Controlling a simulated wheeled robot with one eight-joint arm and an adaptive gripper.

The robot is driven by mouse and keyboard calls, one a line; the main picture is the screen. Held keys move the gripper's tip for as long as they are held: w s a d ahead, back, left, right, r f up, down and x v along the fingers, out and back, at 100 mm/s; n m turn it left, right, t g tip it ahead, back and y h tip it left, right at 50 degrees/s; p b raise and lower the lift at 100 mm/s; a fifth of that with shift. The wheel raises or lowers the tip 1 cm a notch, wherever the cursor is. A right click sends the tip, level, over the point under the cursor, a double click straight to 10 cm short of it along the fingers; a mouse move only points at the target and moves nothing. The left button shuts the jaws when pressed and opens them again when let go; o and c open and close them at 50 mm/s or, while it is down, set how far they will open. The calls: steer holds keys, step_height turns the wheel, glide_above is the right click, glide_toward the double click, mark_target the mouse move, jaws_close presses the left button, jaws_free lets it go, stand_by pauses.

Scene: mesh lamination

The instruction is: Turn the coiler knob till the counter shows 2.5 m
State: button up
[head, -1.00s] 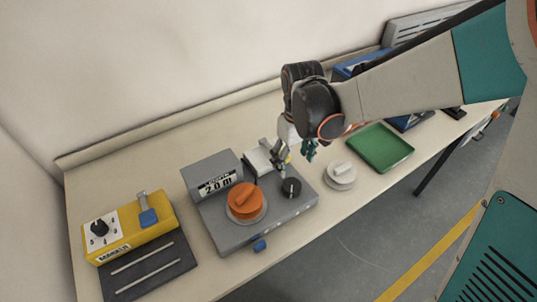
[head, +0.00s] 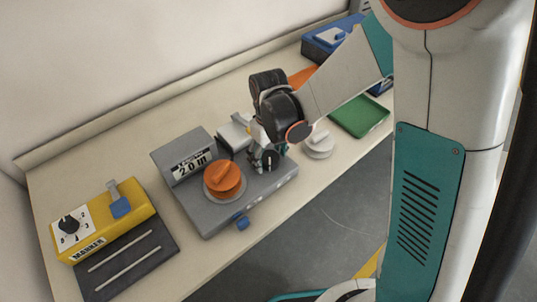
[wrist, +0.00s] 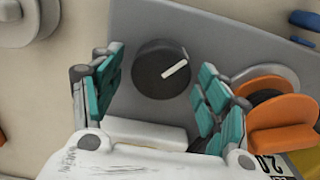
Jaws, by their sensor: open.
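The grey coiler (head: 215,215) stands on the bench with its counter (head: 190,163) reading 2.0 m. An orange spool (head: 225,178) sits on its top. The black coiler knob (head: 270,160) is at the coiler's right side, partly behind my fingers. In the wrist view the knob (wrist: 162,69) has a white pointer line slanting toward the upper right. My gripper (head: 263,158) is over the knob with its teal fingers open. In the wrist view the gripper (wrist: 160,62) has one finger on each side of the knob, with gaps between.
A yellow marker box (head: 100,225) with a dial and blue lever stands at left, behind a dark plate (head: 130,262). A white round part (head: 319,145) lies right of the coiler, close to my wrist. A green tray (head: 360,117) and a blue box (head: 325,42) are farther right.

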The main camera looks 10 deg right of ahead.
mark_target(269, 155)
steer(key=c, duration=1.1)
steer(key=shift+o, duration=0.2)
steer(key=shift+d+m, duration=0.1)
steer(key=shift+m, duration=1.9)
steer(key=o, duration=1.1)
steer(key=shift+c, duration=0.2)
steer(key=shift+r, duration=3.75)
